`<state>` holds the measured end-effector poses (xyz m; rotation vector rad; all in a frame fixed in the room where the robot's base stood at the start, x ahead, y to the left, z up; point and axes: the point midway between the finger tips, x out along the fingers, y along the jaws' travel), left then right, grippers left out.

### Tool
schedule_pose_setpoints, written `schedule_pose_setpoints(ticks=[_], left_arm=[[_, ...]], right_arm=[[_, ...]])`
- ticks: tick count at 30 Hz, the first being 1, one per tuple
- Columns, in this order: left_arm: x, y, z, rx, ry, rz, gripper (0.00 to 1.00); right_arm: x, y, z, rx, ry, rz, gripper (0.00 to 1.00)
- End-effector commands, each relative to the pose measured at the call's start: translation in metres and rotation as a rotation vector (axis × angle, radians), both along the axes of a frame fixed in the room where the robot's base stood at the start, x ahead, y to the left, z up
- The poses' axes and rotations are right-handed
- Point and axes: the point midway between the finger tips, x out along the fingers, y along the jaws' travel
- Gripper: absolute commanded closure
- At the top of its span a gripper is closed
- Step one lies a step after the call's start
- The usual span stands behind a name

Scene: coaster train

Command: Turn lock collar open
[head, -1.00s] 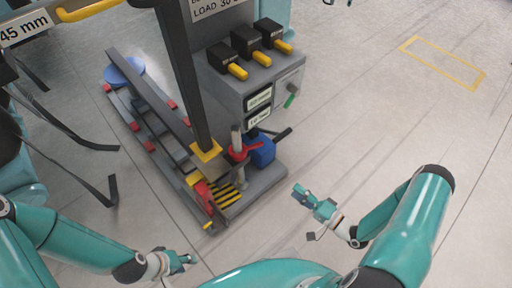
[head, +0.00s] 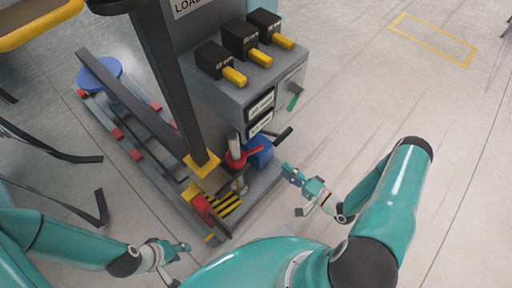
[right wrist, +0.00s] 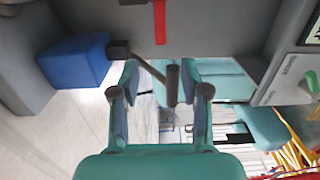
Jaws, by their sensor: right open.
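A red collar with a side handle (head: 238,158) sits around a short pale upright post at the front of the grey wheeled stand; I take it for the lock collar. In the right wrist view a red strip (right wrist: 159,22) shows at the top, perhaps its handle. My right gripper (head: 287,172) is open and empty, right of the collar and apart from it. In the right wrist view its two fingers (right wrist: 165,92) spread, with a dark-ended rod (right wrist: 172,82) showing between them. My left gripper (head: 183,247) is low at the front left, away from the stand; its jaws are too small to read.
A blue block (head: 259,152) and a black handle (head: 283,133) stand just right of the collar. A dark tall post (head: 178,90) rises behind it. A red lever (head: 204,210) lies in front, by yellow-black stripes. Floor to the right is clear.

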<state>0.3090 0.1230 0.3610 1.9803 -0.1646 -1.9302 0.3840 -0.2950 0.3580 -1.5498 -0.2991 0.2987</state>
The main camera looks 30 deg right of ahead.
Motion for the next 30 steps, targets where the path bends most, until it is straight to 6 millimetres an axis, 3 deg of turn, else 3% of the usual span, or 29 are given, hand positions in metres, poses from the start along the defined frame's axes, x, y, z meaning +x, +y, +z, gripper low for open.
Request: schedule_pose_setpoints(ticks=[12,18,30], left_arm=[[0.000,0.000,-0.012,0.000,0.000,0.000,0.63],[0.000,0.000,-0.016,0.000,0.000,0.000,0.63],[0.000,0.000,-0.017,0.000,0.000,0.000,0.63]], right_arm=[[0.083,0.034,-0.001,-0.002,-0.003,0.004,0.54],[0.113,0.045,-0.001,-0.001,-0.002,0.001,0.54],[0.128,0.050,0.000,0.000,0.000,-0.004,0.54]])
